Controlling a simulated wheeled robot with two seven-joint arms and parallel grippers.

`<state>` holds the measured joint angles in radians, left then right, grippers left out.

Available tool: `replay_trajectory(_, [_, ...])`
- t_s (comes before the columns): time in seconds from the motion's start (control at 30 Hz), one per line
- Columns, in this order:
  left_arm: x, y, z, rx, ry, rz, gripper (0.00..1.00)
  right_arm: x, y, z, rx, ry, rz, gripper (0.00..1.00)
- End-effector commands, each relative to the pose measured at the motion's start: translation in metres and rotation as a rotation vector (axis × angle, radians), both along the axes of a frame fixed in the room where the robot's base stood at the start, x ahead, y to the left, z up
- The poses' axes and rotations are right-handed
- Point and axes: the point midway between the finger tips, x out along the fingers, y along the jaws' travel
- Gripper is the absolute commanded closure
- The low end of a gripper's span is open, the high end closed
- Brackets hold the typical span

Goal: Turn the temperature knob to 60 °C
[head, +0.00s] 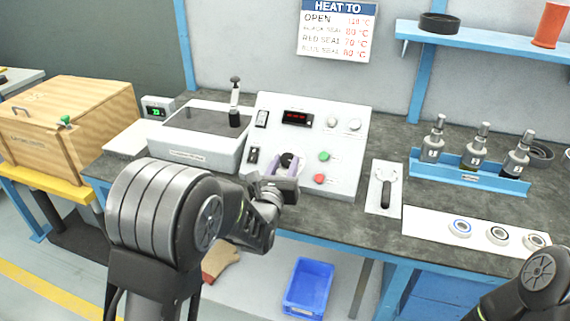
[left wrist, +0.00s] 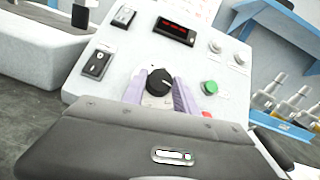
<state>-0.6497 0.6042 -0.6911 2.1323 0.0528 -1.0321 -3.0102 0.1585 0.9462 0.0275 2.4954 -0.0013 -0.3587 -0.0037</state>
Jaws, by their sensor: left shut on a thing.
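The temperature knob is a round black knob (left wrist: 160,79) with a pale pointer line, on the sloped white control panel (head: 345,120). It also shows in the head view (head: 287,160), partly covered by the gripper. My left gripper (head: 286,165) has its purple fingers at the knob, one on each side, and is shut on it. The fingers also show in the left wrist view (left wrist: 161,92). The scale around the knob is too small to read. A red digital display (left wrist: 176,30) sits above the knob; its digits are not legible. My right gripper is not in view.
Green (head: 324,156) and red (head: 319,178) buttons sit right of the knob; rocker switches (head: 253,155) sit left. A grey-topped white box (head: 195,150) stands left of the panel. A heat sign (head: 338,28) hangs behind.

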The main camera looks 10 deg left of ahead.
Motion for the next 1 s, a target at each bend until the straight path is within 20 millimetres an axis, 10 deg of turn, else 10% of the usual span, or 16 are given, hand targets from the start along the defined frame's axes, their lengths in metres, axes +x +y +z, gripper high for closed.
replay_trajectory(1.0, [0.000,-0.007,0.008,-0.230,0.015,0.229,1.00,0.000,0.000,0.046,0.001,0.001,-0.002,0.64])
